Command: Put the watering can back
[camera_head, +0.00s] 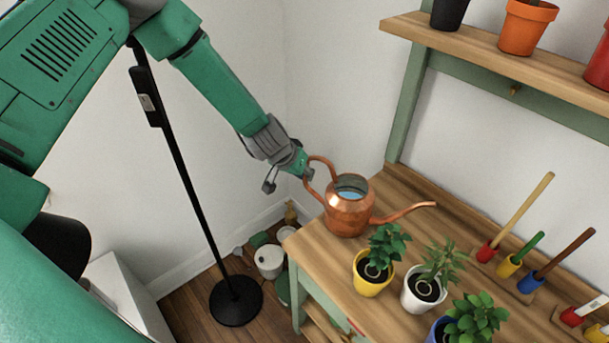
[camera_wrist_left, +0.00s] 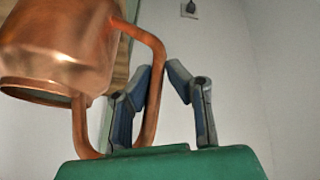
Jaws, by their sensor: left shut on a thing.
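The copper watering can (camera_head: 348,213) is at the far left corner of the wooden bench (camera_head: 318,258), upright, with its spout pointing right. I cannot tell whether its base touches the bench top. Blue shows inside its open top. My left gripper (camera_head: 303,172) comes in from the left and is shut on the can's looped handle. In the left wrist view the can (camera_wrist_left: 65,45) fills the upper left, and the handle passes between the fingers (camera_wrist_left: 160,95). My right gripper is not in view.
Potted plants in yellow (camera_head: 371,286), white (camera_head: 421,297) and blue pots stand on the bench's front. Tools with coloured holders (camera_head: 486,252) line the back right. A shelf (camera_head: 490,55) with pots hangs above. A black stand (camera_head: 236,300) is on the floor left.

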